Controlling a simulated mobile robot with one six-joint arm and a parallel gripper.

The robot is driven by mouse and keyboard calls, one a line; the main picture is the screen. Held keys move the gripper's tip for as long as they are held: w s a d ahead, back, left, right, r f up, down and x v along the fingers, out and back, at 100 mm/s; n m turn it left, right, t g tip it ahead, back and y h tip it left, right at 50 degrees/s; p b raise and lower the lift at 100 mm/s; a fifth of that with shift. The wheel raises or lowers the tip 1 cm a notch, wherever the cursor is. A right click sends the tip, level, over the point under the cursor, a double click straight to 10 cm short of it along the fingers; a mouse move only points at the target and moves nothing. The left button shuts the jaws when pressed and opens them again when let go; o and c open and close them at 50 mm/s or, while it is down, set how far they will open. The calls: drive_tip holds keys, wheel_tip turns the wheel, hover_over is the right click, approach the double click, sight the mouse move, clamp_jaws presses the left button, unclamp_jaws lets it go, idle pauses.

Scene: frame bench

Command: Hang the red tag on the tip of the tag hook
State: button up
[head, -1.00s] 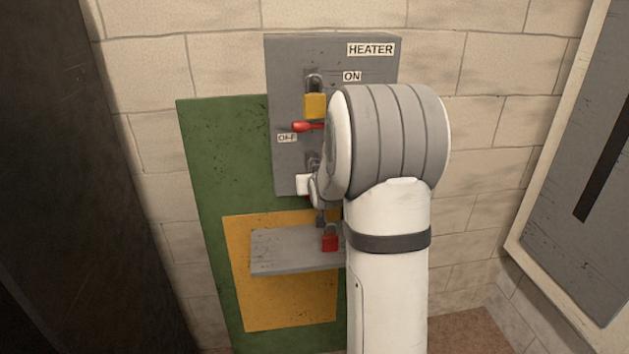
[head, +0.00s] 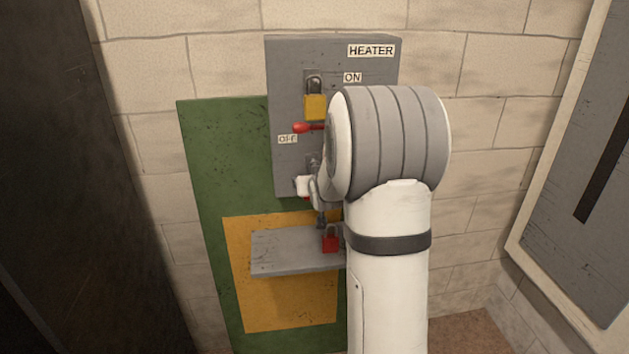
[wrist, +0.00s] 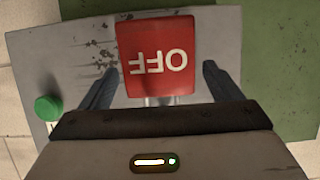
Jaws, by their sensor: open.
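The red tag (wrist: 158,58), with OFF in white and upside down, fills the middle of the wrist view in front of the grey heater panel (wrist: 60,65). The open fingers of my gripper (wrist: 160,85) stand one on each side of it, with gaps. Pale stubs show just below the tag; I cannot tell if they belong to a hook. In the head view my gripper (head: 320,217) is mostly hidden behind my arm, at the panel's lower edge. The tag hook cannot be made out, so I cannot tell what bears the tag.
A yellow padlock (head: 315,106) and a red lever (head: 308,127) are on the panel above my wrist. A red padlock (head: 330,241) stands on the grey shelf (head: 285,252) below. A green button (wrist: 47,108) is left of the fingers. Open wall lies right of the panel.

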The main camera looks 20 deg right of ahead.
drive_tip(key=shift+s+f, duration=0.15)
drive_tip(key=shift+f, duration=0.2)
drive_tip(key=r+b+v, duration=0.1)
drive_tip(key=v, duration=0.7)
drive_tip(key=s+a+f+n+g+y, duration=0.1)
drive_tip(key=s+a+g, duration=0.2)
drive_tip(key=s, duration=0.6)
drive_tip(key=s+a+f+n+g+y, duration=0.1)
drive_tip(key=s+a+f+g, duration=0.1)
drive_tip(key=s+a, duration=0.6)
drive_tip(key=s+a+f+n+g+y, duration=0.1)
drive_tip(key=s+a+g, duration=0.4)
drive_tip(key=s, duration=0.5)
drive_tip(key=shift+s+a+f+y, duration=0.3)
drive_tip(key=shift+a+f, duration=0.15)
drive_tip(key=shift+f, duration=0.1)
drive_tip(key=shift+c, duration=0.6)
